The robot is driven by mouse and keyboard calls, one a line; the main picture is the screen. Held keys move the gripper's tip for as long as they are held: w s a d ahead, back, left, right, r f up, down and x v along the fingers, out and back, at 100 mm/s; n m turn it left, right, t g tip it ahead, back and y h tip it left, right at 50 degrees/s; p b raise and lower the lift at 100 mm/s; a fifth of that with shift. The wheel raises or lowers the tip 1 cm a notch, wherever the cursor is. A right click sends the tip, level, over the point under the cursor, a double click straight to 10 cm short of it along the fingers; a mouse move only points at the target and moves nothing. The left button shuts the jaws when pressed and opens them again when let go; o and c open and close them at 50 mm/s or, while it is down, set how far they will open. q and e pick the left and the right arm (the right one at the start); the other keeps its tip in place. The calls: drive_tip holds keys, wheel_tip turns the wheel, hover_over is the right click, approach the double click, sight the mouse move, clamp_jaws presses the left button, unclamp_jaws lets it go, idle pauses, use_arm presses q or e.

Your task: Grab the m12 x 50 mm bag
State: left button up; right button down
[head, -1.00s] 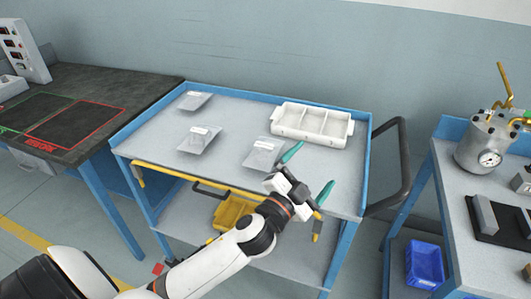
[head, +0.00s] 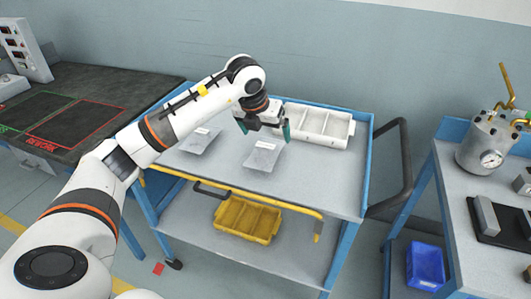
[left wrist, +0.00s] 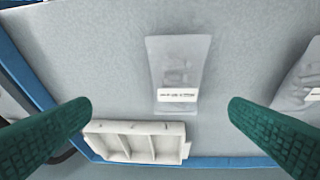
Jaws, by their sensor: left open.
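A clear bag with a white label (head: 265,153) lies flat on the cart top, in front of my left gripper (head: 264,129) in the head view. In the left wrist view this bag (left wrist: 176,68) lies beyond and between the spread green fingers of the left gripper (left wrist: 160,106). The gripper is open, empty and above the cart top. A second bag (head: 199,141) lies to the left; a bag also shows at the right edge of the left wrist view (left wrist: 299,82). The label print is too small to read. My right gripper is not in view.
A white three-compartment tray (head: 322,122) stands at the cart's back right, near the gripper; it also shows in the left wrist view (left wrist: 135,141). A yellow bin (head: 247,220) sits on the lower shelf. The cart top's front right is clear.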

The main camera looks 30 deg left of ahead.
sight(265, 147)
use_arm(q)
drive_tip(key=shift+a+f+n+y, duration=0.15)
drive_tip(key=shift+a+n+y, duration=0.25)
drive_tip(key=shift+a, duration=0.7)
drive_tip(key=p+x, duration=0.1)
drive_tip(key=x, duration=0.4)
drive_tip(key=shift+w+f, duration=0.1)
drive_tip(key=shift+f, duration=0.3)
drive_tip(key=shift+d+p+x, duration=0.2)
drive_tip(key=shift+p+x, duration=0.45)
drive_tip(key=shift+x, duration=2)
drive_tip(key=c, duration=1.4)
